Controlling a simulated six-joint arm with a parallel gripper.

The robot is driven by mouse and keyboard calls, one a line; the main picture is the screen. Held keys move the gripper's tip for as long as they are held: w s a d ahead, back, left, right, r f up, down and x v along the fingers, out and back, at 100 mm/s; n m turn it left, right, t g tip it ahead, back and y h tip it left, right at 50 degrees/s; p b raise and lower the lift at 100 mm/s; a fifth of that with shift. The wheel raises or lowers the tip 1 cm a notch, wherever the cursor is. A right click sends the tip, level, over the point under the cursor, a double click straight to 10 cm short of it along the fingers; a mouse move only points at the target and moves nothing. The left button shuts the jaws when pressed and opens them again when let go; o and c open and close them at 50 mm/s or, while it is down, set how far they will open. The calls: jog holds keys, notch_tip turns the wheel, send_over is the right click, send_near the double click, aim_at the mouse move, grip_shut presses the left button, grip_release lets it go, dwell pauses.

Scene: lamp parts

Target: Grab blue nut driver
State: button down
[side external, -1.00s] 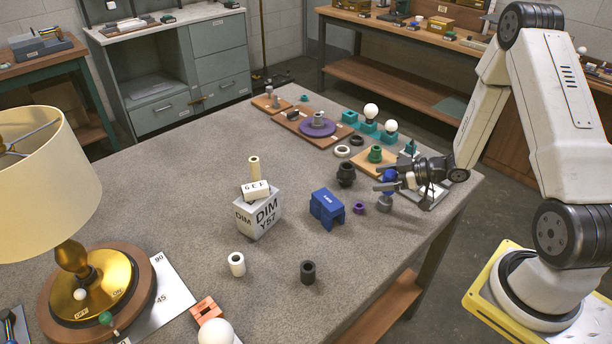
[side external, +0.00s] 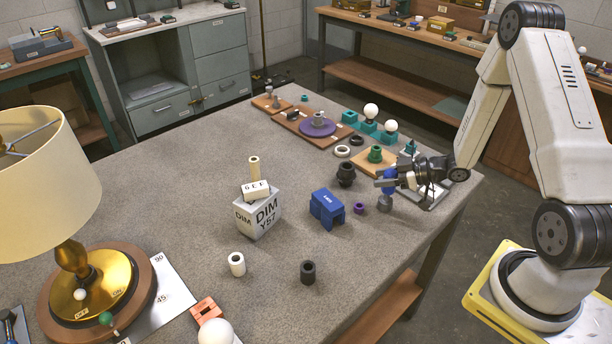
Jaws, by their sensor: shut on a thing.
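The blue nut driver (side external: 389,190) stands near the right edge of the grey table, with its blue upper part between my fingers. A grey cylindrical lower part (side external: 385,203) shows under it. My gripper (side external: 386,183) comes in level from the right and is shut on the blue part. The fingers hide much of it. I cannot tell whether the driver touches the table.
A blue block (side external: 326,208) and a small purple ring (side external: 359,208) lie to the left. A black fitting (side external: 346,174) and a wooden board with a green part (side external: 375,154) are behind.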

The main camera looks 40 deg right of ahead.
jog(key=shift+r, duration=4.9)
jog(key=shift+w+a, duration=0.1)
jog(key=shift+a, duration=0.05)
